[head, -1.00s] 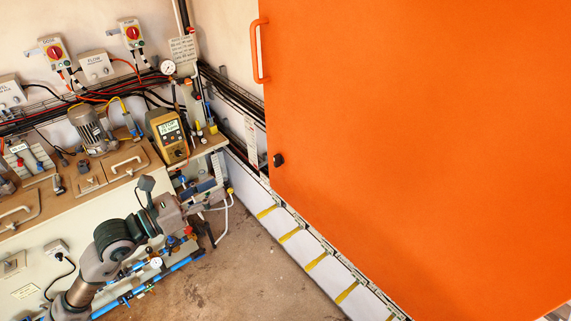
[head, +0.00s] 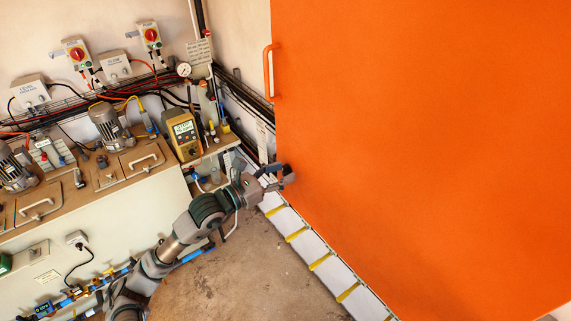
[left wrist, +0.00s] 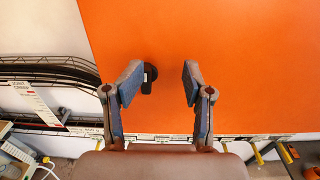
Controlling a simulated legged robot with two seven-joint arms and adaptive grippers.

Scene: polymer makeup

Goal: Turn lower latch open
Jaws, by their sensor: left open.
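The large orange door (head: 420,130) fills the right of the head view and also the wrist view (left wrist: 240,60). The lower latch (left wrist: 149,76) is a small black knob near the door's lower left edge. In the wrist view it lies between my open fingers, close to the left finger and partly hidden by it. My left gripper (head: 281,176) is at the lower left edge of the door, open and empty; its two fingers (left wrist: 160,82) point at the door. In the head view the gripper hides the latch. I cannot tell whether it touches. My right gripper is not in view.
An orange handle (head: 267,73) stands on the door's left edge above the gripper. A bench with a yellow multimeter (head: 183,134) and motors is at the left. A cable tray with yellow rungs (head: 320,262) runs along the door's foot. The floor (head: 240,280) is open.

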